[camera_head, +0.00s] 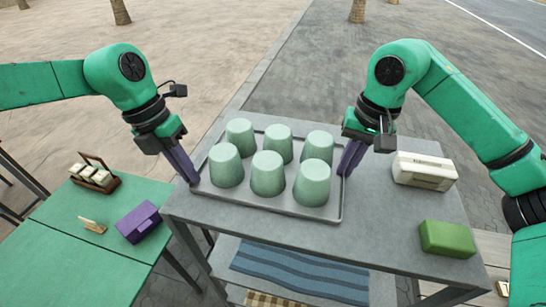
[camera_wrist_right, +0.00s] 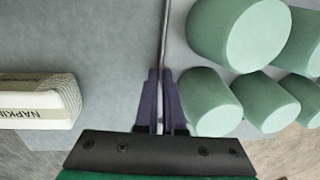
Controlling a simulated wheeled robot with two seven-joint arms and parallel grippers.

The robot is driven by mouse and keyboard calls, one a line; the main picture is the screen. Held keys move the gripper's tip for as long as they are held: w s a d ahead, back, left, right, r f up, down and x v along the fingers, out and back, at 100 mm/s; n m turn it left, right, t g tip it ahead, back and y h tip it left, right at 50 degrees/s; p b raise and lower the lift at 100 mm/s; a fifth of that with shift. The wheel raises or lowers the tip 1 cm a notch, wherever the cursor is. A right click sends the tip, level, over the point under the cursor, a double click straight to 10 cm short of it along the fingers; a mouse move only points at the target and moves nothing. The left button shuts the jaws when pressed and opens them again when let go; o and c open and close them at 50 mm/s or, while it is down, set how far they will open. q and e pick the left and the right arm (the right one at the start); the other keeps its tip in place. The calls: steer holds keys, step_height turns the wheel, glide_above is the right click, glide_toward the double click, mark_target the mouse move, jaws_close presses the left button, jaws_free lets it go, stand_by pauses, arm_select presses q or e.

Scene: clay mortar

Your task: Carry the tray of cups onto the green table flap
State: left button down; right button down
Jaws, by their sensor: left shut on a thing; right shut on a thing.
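A grey metal tray (camera_head: 292,208) rests on the grey cart top (camera_head: 400,225) and bears several upside-down pale green cups (camera_head: 268,173). The cups (camera_wrist_right: 240,32) and the tray's thin edge (camera_wrist_right: 165,45) also show in the right wrist view. My left gripper (camera_head: 192,180) is shut on the tray's left edge. My right gripper (camera_head: 346,172) is shut on the tray's right edge; its fingers (camera_wrist_right: 158,100) close around the rim in the right wrist view. The green table (camera_head: 65,245) stands at the lower left, beside the cart with a gap between them.
A purple box (camera_head: 138,222), a small tan object (camera_head: 93,226) and a wooden caddy (camera_head: 94,174) sit on the green table. Its front part is bare. A napkin pack (camera_head: 424,171) and a green block (camera_head: 447,238) lie on the cart's right side. A striped blue cloth (camera_head: 300,270) lies on the lower shelf.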

steer(key=shift+d+r, duration=0.1)
